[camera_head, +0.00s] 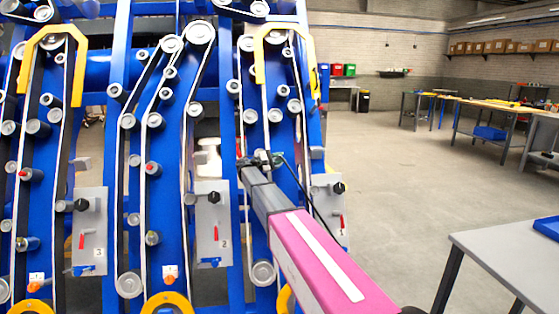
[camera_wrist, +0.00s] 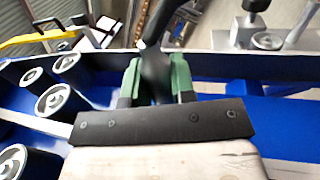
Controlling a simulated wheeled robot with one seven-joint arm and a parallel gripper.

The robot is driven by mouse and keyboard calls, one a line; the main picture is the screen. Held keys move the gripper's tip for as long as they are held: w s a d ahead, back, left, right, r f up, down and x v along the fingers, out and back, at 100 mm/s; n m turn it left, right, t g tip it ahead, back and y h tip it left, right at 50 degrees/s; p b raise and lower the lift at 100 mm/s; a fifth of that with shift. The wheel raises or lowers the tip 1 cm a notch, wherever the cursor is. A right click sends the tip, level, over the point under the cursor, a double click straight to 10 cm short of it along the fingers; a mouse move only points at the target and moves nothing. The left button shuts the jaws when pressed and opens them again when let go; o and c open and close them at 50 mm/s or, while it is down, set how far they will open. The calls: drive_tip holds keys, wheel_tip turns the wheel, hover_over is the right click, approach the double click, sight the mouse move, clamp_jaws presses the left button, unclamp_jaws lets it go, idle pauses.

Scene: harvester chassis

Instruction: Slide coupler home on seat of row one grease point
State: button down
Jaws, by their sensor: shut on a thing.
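My gripper (camera_wrist: 158,82) has green finger pads shut on a dark, curved hose-like piece (camera_wrist: 155,40). This seems to be the coupler or its hose; its tip and the join to any seat are hidden. In the head view my gripper (camera_head: 262,160) is small, at the blue chassis between the plates marked 2 and 1. A thin black hose (camera_head: 303,185) trails from it to the right. The row one plate (camera_head: 329,195), grey with a black knob and red lever, is partly covered by my arm. I cannot make out the grease point seat.
The blue chassis (camera_head: 118,185) carries many rollers, belts and yellow guards. Plate 2 (camera_head: 213,245) and plate 3 (camera_head: 89,245) stand to the left. In the wrist view, rollers (camera_wrist: 53,100) lie left of the fingers. A grey table (camera_head: 510,250) stands right; the floor between is clear.

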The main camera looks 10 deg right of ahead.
drive_tip(key=shift+s+r, duration=0.4)
drive_tip(key=shift+s, duration=0.25)
drive_tip(key=shift+s+r, duration=0.35)
drive_tip(key=shift+s, duration=0.25)
drive_tip(key=shift+w+f, duration=0.1)
drive_tip(key=shift+w, duration=0.05)
drive_tip(key=shift+w+f, duration=0.4)
drive_tip(key=shift+w, duration=0.25)
drive_tip(key=shift+w+f, duration=0.3)
drive_tip(key=shift+w, duration=0.25)
drive_tip(key=shift+w+f, duration=0.25)
drive_tip(key=shift+w, duration=0.25)
idle(0.8)
drive_tip(key=c, duration=0.9)
unclamp_jaws()
drive_tip(key=shift+a, duration=0.1)
drive_tip(key=a, duration=0.3)
drive_tip(key=a+f, duration=0.1)
drive_tip(key=a, duration=0.3)
drive_tip(key=s+a+f, duration=0.1)
drive_tip(key=a, duration=0.2)
drive_tip(key=shift+s+a, duration=0.1)
drive_tip(key=shift+a, duration=0.1)
